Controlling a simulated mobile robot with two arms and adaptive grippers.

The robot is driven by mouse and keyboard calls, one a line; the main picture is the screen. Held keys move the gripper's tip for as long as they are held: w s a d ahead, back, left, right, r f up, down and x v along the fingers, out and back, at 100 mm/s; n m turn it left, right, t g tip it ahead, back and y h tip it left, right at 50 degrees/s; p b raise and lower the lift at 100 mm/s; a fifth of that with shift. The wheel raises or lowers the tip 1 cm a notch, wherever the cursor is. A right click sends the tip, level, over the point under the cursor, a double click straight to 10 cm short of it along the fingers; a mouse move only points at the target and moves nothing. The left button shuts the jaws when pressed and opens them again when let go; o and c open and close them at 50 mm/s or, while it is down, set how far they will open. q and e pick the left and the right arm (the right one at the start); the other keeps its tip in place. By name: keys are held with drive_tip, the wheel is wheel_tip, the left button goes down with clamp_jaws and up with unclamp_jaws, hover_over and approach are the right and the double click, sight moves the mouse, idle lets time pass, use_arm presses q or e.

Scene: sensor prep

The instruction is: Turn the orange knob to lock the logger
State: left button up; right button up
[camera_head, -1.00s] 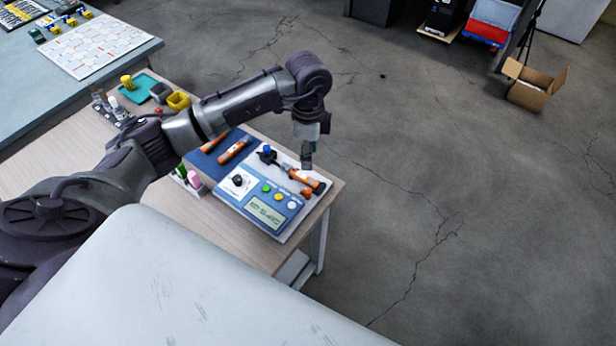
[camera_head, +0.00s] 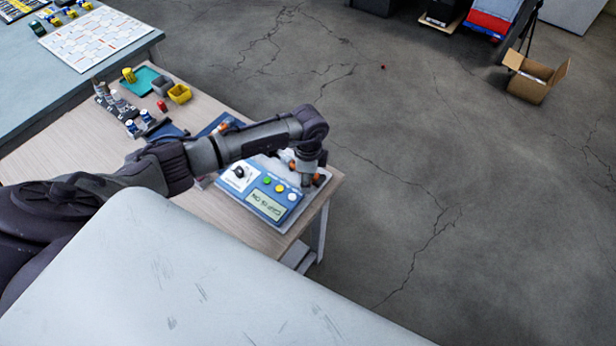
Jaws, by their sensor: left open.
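The blue and white logger (camera_head: 229,191) lies near the right end of the wooden table, with a black dial (camera_head: 239,172), green, yellow and white buttons and a display (camera_head: 263,205) whose upside-down text seems to read "CAP IS ON". My left gripper (camera_head: 307,182) is open and points down over the logger's right end. An orange-ended device lies under it; orange parts show left of the gripper (camera_head: 292,165) and right of it (camera_head: 319,179). The orange knob cannot be told apart, as the gripper covers that spot; contact cannot be told. My right gripper is not in view.
A yellow bin (camera_head: 179,94), a grey bin and a teal tray (camera_head: 139,77) stand at the table's back left. My left arm crosses the table and hides part of a blue mat (camera_head: 213,125). Open floor lies right of the table.

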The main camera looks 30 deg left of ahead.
use_arm(q)
drive_tip(key=c, duration=0.7)
clamp_jaws()
